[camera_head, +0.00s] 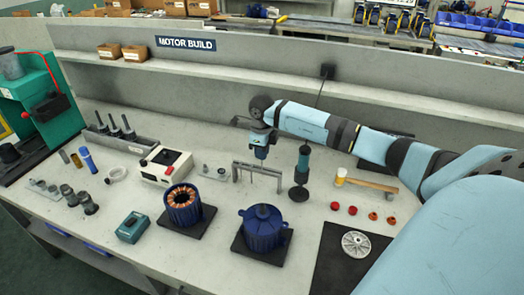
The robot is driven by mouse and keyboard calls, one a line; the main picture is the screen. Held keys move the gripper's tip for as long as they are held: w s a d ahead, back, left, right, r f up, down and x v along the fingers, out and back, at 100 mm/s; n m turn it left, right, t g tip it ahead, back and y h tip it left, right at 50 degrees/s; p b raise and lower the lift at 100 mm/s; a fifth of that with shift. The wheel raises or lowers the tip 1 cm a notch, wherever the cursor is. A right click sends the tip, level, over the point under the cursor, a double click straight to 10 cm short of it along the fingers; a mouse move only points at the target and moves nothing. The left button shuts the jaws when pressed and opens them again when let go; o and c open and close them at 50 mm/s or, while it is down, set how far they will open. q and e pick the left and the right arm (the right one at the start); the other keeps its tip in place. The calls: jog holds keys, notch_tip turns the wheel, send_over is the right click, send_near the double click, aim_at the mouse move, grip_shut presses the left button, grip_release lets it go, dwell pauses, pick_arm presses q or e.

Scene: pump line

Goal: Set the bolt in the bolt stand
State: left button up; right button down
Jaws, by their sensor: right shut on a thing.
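My right gripper (261,154) is shut and points down at the back middle of the bench. It is over or just behind a grey bridge-shaped frame (258,168); I cannot tell which. The bolt in its jaws is too small and too hidden to make out. A low grey stand (213,173) with small upright pieces is left of the frame. I cannot tell for certain which of the two is the bolt stand. My left gripper is not in view.
A black and teal upright tool (301,172) stands close right of the frame. In front are a blue motor housing (263,230) and a copper-wound stator (183,206) on dark mats. A white box (165,167) stands left. A back shelf wall (220,75) rises behind.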

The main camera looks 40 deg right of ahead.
jog(key=shift+f+b, duration=1.65)
jog(key=shift+f, duration=0.9)
jog(key=c, duration=0.8)
grip_release()
jog(key=shift+c, duration=0.2)
jog(key=shift+r, duration=0.2)
jog(key=shift+r+p, duration=1.8)
jog(key=shift+r, duration=1.1)
